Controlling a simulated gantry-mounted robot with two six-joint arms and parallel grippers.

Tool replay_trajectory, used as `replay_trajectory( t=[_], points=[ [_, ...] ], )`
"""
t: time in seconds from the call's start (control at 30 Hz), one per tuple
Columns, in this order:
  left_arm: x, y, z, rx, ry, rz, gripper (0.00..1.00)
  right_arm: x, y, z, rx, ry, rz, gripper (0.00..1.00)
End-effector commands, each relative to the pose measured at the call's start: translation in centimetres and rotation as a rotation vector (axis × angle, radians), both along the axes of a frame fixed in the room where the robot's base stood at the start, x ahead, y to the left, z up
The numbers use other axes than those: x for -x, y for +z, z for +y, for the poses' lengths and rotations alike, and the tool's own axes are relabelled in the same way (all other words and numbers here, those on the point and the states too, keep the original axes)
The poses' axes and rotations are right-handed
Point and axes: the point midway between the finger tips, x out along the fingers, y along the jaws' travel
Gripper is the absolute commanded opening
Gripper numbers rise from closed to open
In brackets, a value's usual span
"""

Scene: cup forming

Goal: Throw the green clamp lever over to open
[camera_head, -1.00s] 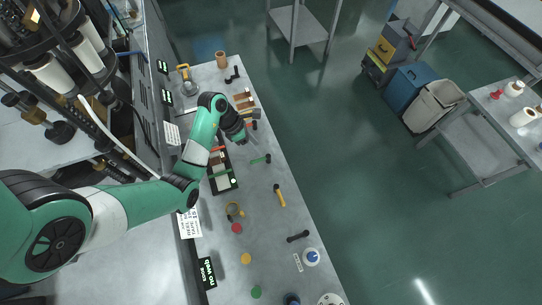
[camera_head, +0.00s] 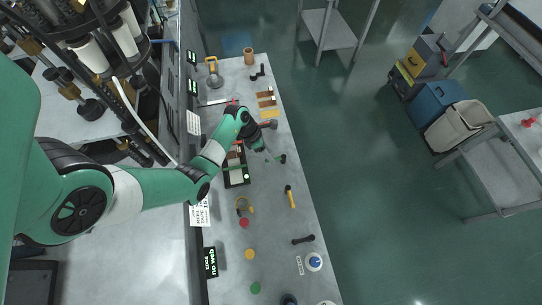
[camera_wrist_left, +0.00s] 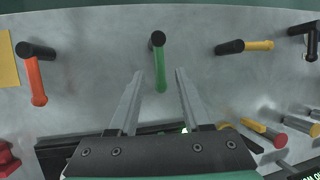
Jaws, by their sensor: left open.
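The green clamp lever (camera_wrist_left: 160,68) lies flat on the grey bench in the left wrist view, its black end (camera_wrist_left: 157,40) away from me. It also shows small in the head view (camera_head: 277,160), beside my left gripper (camera_head: 266,152). In the left wrist view, the left gripper (camera_wrist_left: 160,74) is open and empty. Its two fingers point toward the lever, one on each side of the lever's near part, with visible gaps. I cannot tell how high the fingers are above the bench. My right gripper is not in view.
An orange lever (camera_wrist_left: 35,78) lies left of the green one, and a yellow lever (camera_wrist_left: 257,46) right. A dark tray (camera_head: 236,182) sits on the bench by the arm. The bench (camera_head: 270,225) is mostly bare between small parts toward the near end.

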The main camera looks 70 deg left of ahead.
Motion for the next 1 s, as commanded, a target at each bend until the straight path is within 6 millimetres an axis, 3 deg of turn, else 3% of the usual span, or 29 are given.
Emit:
replay_trajectory(
  t=[0.13,0.4,0.43,0.7,1.0],
  points=[
    [-0.60,-1.54,-0.34,0.000,0.000,0.000,0.48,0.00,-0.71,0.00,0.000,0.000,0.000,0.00],
    [-0.72,-1.68,-0.40,-0.001,0.000,0.000,0.48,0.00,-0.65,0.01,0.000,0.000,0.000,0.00],
    [-0.72,-1.68,-0.40,-0.001,0.000,0.000,0.47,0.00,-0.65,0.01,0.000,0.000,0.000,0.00],
    [-0.70,-1.67,-0.40,-0.001,0.000,0.000,0.00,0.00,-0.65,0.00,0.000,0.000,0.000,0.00],
    [-0.70,-1.67,-0.40,-0.001,0.000,0.000,0.00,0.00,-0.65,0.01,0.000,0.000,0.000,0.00]
  ],
)
